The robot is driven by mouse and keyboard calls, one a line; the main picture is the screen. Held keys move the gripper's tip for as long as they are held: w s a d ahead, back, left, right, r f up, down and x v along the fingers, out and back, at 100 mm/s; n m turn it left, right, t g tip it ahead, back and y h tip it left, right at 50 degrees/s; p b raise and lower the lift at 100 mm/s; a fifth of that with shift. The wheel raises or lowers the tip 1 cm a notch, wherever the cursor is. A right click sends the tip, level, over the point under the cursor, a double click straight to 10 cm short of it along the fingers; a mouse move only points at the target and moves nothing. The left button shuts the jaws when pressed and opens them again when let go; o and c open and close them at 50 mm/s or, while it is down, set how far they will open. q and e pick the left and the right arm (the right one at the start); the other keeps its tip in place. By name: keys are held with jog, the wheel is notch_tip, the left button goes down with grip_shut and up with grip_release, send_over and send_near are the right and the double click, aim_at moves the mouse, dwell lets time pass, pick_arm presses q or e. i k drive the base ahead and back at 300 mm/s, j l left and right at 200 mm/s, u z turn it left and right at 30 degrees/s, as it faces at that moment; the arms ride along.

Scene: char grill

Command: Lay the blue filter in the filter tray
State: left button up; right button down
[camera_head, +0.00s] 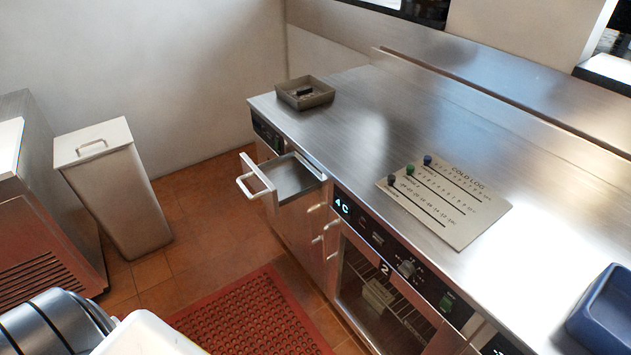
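A small square grey-brown tray (305,92) sits on the far left corner of the steel counter, with a small dark object (303,92) inside it. I cannot tell whether it is the filter tray. An open drawer (296,180) with a white handle sticks out of the counter front, and its visible floor looks empty. A blue, raised-rim object (604,312) on the counter is cut off by the right edge. I cannot tell whether it is the blue filter. Neither of my grippers shows.
A COLD LOG board (445,200) with blue and green pegs lies on the steel counter (350,125). A white lidded bin (115,190) stands at left. A red mat (250,315) lies on the tiled floor. The counter between tray and board is clear.

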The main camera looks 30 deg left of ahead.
aim_at(288, 179)
jog(key=i+j+z, duration=0.1)
jog(key=j, duration=0.95)
jog(key=i+j, duration=0.1)
jog(key=j, duration=0.95)
jog(key=i+z, duration=0.05)
